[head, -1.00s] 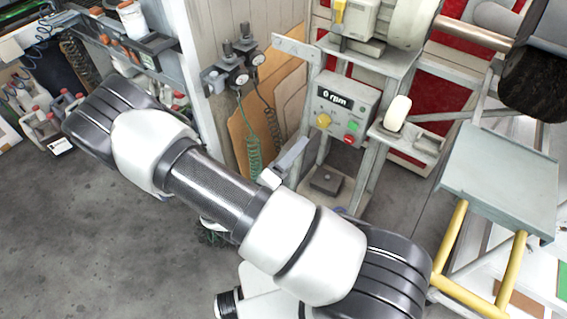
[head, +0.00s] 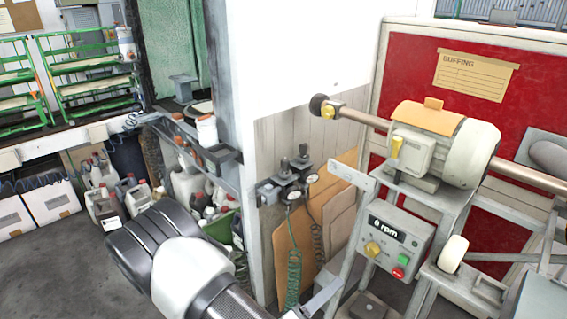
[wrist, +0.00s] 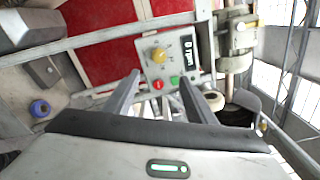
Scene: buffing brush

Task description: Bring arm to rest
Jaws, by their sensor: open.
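My arm (head: 185,275) rises from the bottom of the head view, in front of the buffing machine's lower left side. My gripper shows in the wrist view (wrist: 160,95), with its two grey fingers apart and nothing between them. Beyond the fingers is the control box (wrist: 168,58) with a yellow knob and red and green buttons. In the head view the control box (head: 390,245) reads 0 rpm. My gripper's fingers are mostly out of the head view.
The buffing motor (head: 440,150) stands on a grey frame before a red panel (head: 400,75). Regulators with hoses (head: 290,185) hang on the wall post. Jugs and bottles (head: 110,195) stand under a shelf at left. Grey floor (head: 60,270) is clear at lower left.

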